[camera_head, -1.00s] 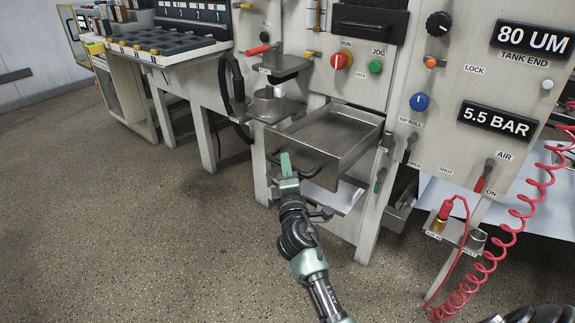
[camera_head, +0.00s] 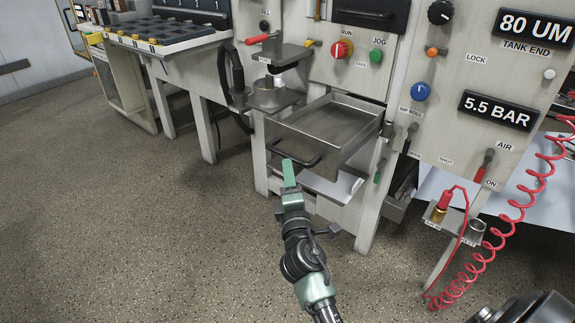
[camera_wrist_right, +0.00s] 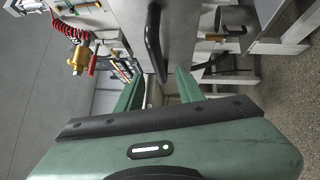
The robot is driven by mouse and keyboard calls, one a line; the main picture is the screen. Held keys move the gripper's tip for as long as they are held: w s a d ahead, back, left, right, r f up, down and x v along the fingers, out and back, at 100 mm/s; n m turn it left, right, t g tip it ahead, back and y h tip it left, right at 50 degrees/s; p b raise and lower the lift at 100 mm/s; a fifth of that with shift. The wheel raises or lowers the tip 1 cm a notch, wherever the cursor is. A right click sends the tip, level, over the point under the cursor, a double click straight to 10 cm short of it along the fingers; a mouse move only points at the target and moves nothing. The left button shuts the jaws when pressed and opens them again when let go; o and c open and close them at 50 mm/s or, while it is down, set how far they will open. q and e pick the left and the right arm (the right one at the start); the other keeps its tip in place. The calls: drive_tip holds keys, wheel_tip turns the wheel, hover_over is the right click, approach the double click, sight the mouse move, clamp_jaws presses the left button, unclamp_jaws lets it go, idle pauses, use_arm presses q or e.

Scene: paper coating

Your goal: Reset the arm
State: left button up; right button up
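My right gripper (camera_head: 289,175) has green fingers and is in front of the grey metal tray (camera_head: 275,135), which sticks out from the machine. Its fingertips are just below and in front of the tray's dark bar handle (camera_head: 303,164). In the right wrist view the two fingers (camera_wrist_right: 159,78) stand apart with nothing held between them. The handle (camera_wrist_right: 153,42) shows beyond the fingertips, its end near the gap. I cannot tell the exact distance to it. My left gripper is not in view.
Left of the tray, a metal cup (camera_head: 269,92) sits on a small shelf. A red coiled hose (camera_head: 508,225) hangs at the right by a brass fitting (camera_head: 440,208). A machine leg (camera_head: 372,215) stands right of the tray. The speckled floor (camera_head: 150,240) at left is clear.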

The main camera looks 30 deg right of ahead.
drive_tip(key=shift+s+a, duration=0.1)
drive_tip(key=shift+s, duration=0.2)
